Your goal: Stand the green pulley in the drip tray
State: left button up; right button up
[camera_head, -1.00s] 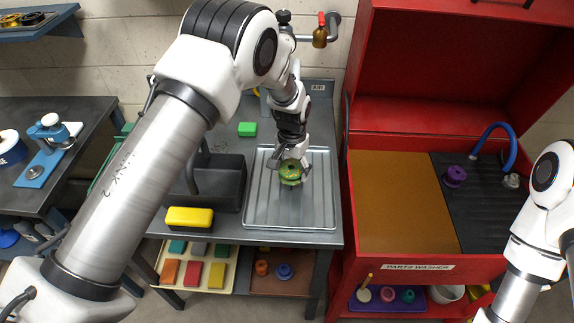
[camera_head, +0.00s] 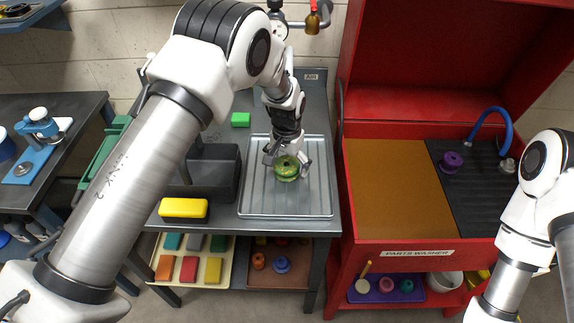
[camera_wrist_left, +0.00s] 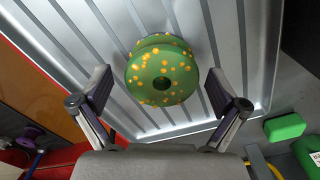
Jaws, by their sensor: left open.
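The green pulley (camera_head: 286,171), dotted with yellow-orange spots, stands on the ribbed floor of the metal drip tray (camera_head: 256,206). My left gripper (camera_head: 287,160) is open just above the pulley. In the left wrist view its two fingers (camera_wrist_left: 158,90) are spread wide, one on each side of the pulley with visible gaps. My right arm shows at the right edge, but its gripper is out of view.
Left of the tray are a dark bin (camera_head: 222,178) and a yellow block (camera_head: 184,208). A green block (camera_head: 240,119) lies behind. The red parts washer (camera_head: 395,240) stands close on the right, with a purple pulley (camera_head: 451,161) inside it.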

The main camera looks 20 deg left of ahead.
aim_at(287, 165)
pick_arm(q)
notch_tip(287, 165, up, 12)
jog(key=b, duration=0.3)
pick_arm(e)
jog(key=shift+f, duration=1.55)
pick_arm(q)
jog(key=shift+f, duration=0.15)
pick_arm(e)
jog(key=shift+c, duration=0.3)
